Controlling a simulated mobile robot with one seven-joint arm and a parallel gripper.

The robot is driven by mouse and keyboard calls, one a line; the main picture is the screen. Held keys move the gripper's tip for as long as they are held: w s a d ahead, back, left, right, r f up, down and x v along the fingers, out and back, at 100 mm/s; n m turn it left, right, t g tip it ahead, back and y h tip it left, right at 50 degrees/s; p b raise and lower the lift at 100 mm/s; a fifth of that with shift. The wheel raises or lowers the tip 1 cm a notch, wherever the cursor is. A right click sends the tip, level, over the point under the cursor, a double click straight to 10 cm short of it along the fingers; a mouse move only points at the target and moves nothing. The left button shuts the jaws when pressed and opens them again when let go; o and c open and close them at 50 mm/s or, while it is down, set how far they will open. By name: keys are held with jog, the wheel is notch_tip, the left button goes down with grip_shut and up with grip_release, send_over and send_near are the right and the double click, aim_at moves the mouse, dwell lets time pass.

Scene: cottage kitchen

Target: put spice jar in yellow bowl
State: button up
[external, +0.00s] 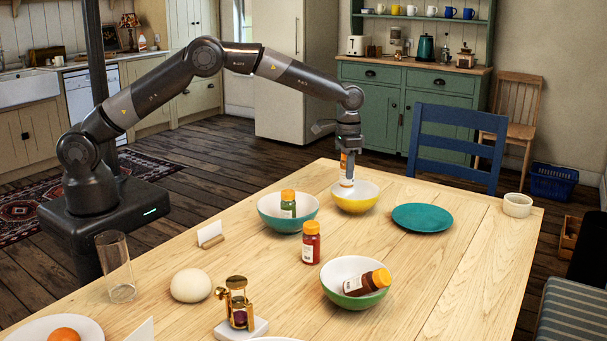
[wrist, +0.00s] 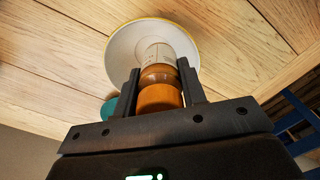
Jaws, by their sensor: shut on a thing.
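My gripper (external: 347,152) is shut on an orange-capped spice jar (external: 346,172), holding it upright by the cap end. The wrist view shows the jar's cap (wrist: 160,92) between the two fingers (wrist: 160,85). The yellow bowl (external: 356,206) stands on the table directly under the jar, white inside. Its rim also shows in the wrist view (wrist: 116,48). The jar's lower end is at or just inside the bowl's opening; I cannot tell whether it touches the bowl.
A teal bowl (external: 273,220) holding a green jar (external: 288,206) stands close left of the yellow bowl. A teal plate (external: 422,217) lies to the right. A red jar (external: 311,246) and a green bowl (external: 345,299) with a tipped brown jar (external: 367,283) are nearer the camera.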

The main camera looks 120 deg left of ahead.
aim_at(347, 183)
jog(key=shift+a+f, duration=0.15)
jog(key=shift+a, duration=0.05)
jog(key=shift+f, duration=1.95)
jog(key=shift+f, duration=0.6)
jog(key=o, duration=0.8)
notch_tip(347, 183, up, 13)
jog(key=shift+r, duration=0.15)
jog(key=shift+d, duration=0.1)
